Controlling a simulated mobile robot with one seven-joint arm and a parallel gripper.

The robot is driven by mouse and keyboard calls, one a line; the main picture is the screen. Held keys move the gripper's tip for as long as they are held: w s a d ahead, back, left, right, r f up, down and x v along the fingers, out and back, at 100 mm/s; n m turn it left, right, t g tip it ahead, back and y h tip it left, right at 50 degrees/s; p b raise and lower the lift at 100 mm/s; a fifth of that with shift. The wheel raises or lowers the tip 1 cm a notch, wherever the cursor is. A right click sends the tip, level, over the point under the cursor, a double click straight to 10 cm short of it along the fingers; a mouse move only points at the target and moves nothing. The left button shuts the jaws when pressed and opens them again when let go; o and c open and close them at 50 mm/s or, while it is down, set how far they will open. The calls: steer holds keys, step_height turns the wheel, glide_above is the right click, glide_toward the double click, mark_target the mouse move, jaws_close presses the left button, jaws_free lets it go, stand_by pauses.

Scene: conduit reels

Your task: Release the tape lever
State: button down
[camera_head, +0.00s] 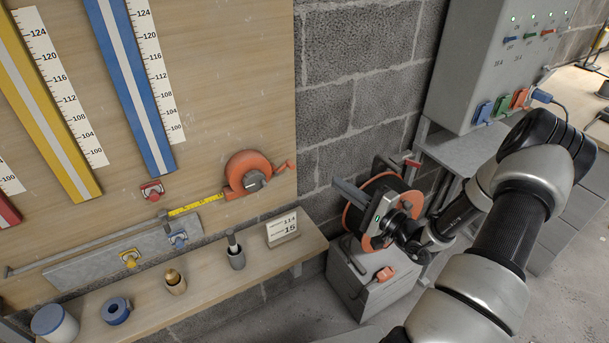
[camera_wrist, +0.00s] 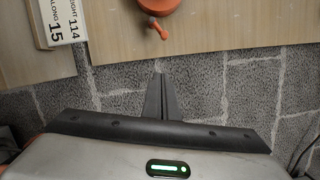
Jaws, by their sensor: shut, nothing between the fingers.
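The orange tape measure (camera_head: 250,174) is mounted low at the right of the wooden board, with its yellow tape (camera_head: 197,205) drawn out to the left. A small orange-red lever (camera_head: 281,167) sticks out from its right side. In the wrist view the tape body (camera_wrist: 158,5) shows at the top edge, with the lever (camera_wrist: 155,29) below it. My gripper (camera_head: 340,184) is shut and empty, to the right of the lever and apart from it. Its fingers (camera_wrist: 160,82) point toward the wall below the lever in the wrist view.
An orange-rimmed black reel (camera_head: 364,190) stands behind my gripper on a grey block (camera_head: 375,298). A card (camera_head: 283,228) reading 114 and 15 stands on the shelf (camera_head: 225,272). A grey control box (camera_head: 490,65) is at the upper right. Bare block wall lies between board and reel.

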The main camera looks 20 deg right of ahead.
stand_by(0.3)
steer(key=w+a+r+b, duration=0.1)
steer(key=w+a+b, duration=0.1)
steer(key=w+a, duration=0.5)
steer(key=shift+w+a+r, duration=0.3)
steer(key=shift+w+a, duration=0.1)
steer(key=shift+a, duration=0.35)
steer(key=shift+d+r, duration=0.1)
